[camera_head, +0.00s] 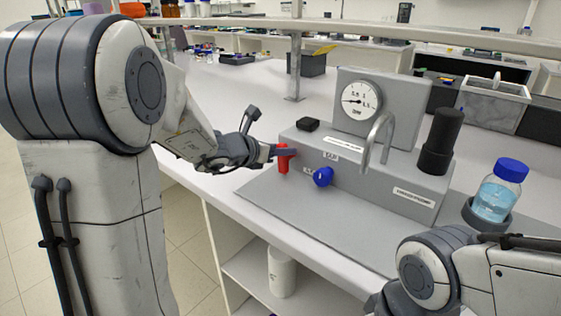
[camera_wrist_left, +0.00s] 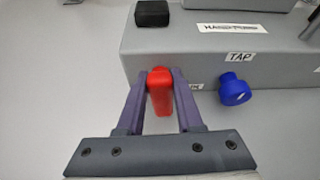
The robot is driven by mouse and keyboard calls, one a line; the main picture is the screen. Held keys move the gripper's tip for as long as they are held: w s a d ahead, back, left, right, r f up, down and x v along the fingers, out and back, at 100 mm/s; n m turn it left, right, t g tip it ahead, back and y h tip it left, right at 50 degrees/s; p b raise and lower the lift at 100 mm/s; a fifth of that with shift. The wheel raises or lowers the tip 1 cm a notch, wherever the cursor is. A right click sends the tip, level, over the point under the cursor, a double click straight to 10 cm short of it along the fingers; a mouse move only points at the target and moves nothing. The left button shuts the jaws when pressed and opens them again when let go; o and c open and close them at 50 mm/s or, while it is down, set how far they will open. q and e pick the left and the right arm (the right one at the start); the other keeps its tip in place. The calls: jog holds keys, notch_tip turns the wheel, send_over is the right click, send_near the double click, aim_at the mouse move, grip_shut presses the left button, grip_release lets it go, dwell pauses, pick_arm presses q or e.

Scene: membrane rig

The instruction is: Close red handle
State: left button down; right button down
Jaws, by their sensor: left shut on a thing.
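The red handle (camera_head: 283,158) sits on the front face of the grey membrane rig (camera_head: 400,196), at its left end. It points downward in the head view. My left gripper (camera_head: 276,153) is shut on it. In the left wrist view the red handle (camera_wrist_left: 160,90) stands between the two purple-grey fingers of the left gripper (camera_wrist_left: 160,82). The blue handle (camera_head: 323,177) is just to the right on the same face, below the TAP label; it also shows in the left wrist view (camera_wrist_left: 234,90). My right arm enters at the lower right; its fingertips are not visible.
A pressure gauge (camera_head: 361,101) and a curved metal spout (camera_head: 378,136) rise from the rig. A black cylinder (camera_head: 440,141) stands at its right. A blue-capped bottle (camera_head: 497,190) sits in a holder farther right. A shelf post (camera_head: 295,60) stands behind.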

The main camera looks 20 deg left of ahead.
pick_arm(q)
jog(key=shift+s+d+f+m+b, duration=0.1)
jog(key=shift+m+b, duration=0.2)
jog(key=shift+b, duration=0.3)
pick_arm(e)
jog(key=shift+f, duration=0.95)
pick_arm(q)
jog(key=c, duration=0.6)
grip_release()
jog(key=shift+o, duration=0.2)
jog(key=p+v, duration=0.1)
jog(key=v, duration=0.9)
jog(key=shift+s+p, duration=0.25)
jog(key=shift+p, duration=0.15)
pick_arm(e)
jog(key=shift+r, duration=0.9)
